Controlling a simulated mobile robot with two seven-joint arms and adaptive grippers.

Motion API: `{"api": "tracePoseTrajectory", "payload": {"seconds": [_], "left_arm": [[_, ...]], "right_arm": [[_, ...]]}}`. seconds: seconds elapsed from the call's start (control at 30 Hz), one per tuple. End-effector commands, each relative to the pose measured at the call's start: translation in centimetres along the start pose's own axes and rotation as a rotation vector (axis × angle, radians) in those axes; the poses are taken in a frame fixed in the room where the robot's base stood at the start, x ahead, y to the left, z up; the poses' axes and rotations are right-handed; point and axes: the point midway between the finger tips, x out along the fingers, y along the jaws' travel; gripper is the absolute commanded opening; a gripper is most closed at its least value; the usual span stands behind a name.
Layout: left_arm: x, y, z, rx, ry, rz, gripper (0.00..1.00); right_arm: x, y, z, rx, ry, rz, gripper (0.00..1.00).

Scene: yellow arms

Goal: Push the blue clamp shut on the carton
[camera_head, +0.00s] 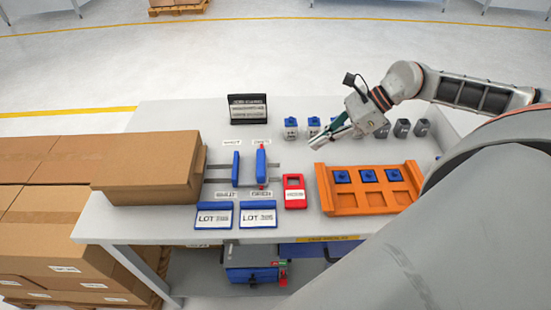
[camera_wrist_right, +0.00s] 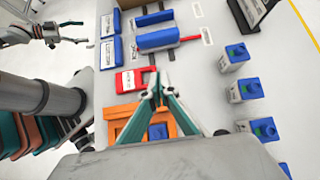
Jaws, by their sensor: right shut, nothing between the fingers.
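The brown carton (camera_head: 150,165) lies at the left of the white table. To its right, two upright blue clamp bars stand on grey rails: a left bar (camera_head: 236,168) and a right bar (camera_head: 261,165) with red parts at its ends. A gap shows between the carton and the left bar, and another between the bars. The bars also show in the right wrist view (camera_wrist_right: 157,40). My right gripper (camera_head: 325,137) is shut and empty, above the table to the right of the bars; its tips (camera_wrist_right: 157,88) meet. My left gripper (camera_wrist_right: 75,32) appears open, away from the table.
A red block (camera_head: 294,192) and an orange tray (camera_head: 370,209) with blue pieces lie right of the clamp. Two blue LOT holders (camera_head: 236,225) lie in front. Several small blue-topped blocks (camera_head: 314,127) stand behind the tray, near my right gripper. A black sign (camera_head: 248,108) stands at the back.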

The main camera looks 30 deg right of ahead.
Motion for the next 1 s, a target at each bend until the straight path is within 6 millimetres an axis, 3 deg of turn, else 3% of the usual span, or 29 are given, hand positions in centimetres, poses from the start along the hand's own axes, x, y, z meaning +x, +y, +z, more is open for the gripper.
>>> {"api": "tracePoseTrajectory", "payload": {"seconds": [0.53, 1.0], "left_arm": [[0.2, 0.1, -0.2, 0.0, 0.006, 0.001, 0.74], [2.8, 1.7, 2.1, 0.002, 0.033, 0.023, 0.74]], "right_arm": [[2.5, -0.1, 0.0, -0.002, 0.001, -0.002, 0.0], [5.8, 0.0, -0.1, 0.001, -0.004, -0.001, 0.0]]}}
